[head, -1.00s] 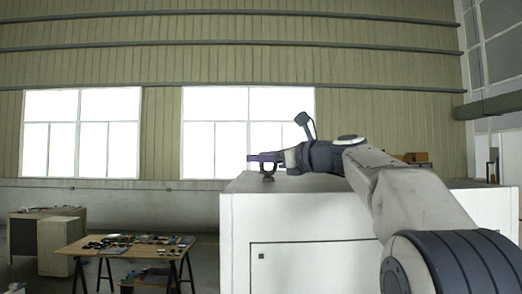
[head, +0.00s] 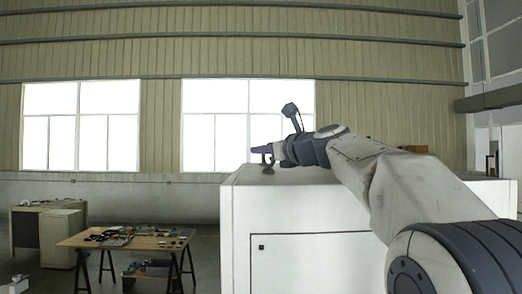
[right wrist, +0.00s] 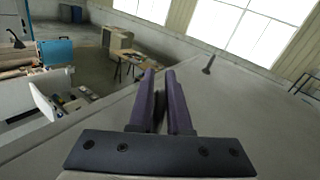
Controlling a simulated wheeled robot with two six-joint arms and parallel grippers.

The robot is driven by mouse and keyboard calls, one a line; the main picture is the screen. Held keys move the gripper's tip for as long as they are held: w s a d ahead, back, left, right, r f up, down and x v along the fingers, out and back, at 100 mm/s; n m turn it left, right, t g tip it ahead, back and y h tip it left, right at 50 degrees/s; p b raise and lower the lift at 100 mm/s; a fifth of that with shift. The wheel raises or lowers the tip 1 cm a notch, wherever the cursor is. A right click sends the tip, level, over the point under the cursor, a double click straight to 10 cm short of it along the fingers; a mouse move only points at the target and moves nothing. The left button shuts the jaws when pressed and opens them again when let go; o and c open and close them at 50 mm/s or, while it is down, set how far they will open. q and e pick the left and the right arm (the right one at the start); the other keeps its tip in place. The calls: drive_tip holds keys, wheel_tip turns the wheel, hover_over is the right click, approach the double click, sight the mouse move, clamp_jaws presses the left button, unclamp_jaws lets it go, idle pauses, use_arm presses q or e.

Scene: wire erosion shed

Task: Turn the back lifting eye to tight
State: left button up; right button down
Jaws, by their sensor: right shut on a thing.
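My right gripper (head: 262,149) reaches in from the right over the top of a large white cabinet (head: 238,205). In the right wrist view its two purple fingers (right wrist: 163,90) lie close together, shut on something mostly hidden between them. In the head view a dark lifting eye (head: 267,163) shows right at and below the fingers, partly covered by them; it appears to be what they hold. A separate dark upright piece (right wrist: 208,65), perhaps another eye, stands on the cabinet top in the right wrist view, apart from the fingers. My left gripper is not in view.
A wooden trestle table (head: 130,243) with small parts stands on the floor left of the cabinet. A grey-white desk unit (head: 45,232) is farther left. Windows (head: 248,125) fill the back wall. The cabinet top around the gripper looks mostly clear.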

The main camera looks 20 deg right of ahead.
drive_tip(key=h, duration=0.1)
drive_tip(key=m+h, duration=0.2)
drive_tip(key=shift+d+f+h, duration=0.15)
drive_tip(key=shift+d+h, duration=0.1)
drive_tip(key=shift+h, duration=0.05)
drive_tip(key=shift+m, duration=0.3)
drive_tip(key=shift+d+t+h, duration=0.1)
drive_tip(key=shift+t+h, duration=0.2)
drive_tip(key=c, duration=0.9)
unclamp_jaws()
drive_tip(key=s+b, duration=0.4)
drive_tip(key=s, duration=0.5)
drive_tip(key=shift+s+d, duration=0.1)
drive_tip(key=shift+s, duration=0.6)
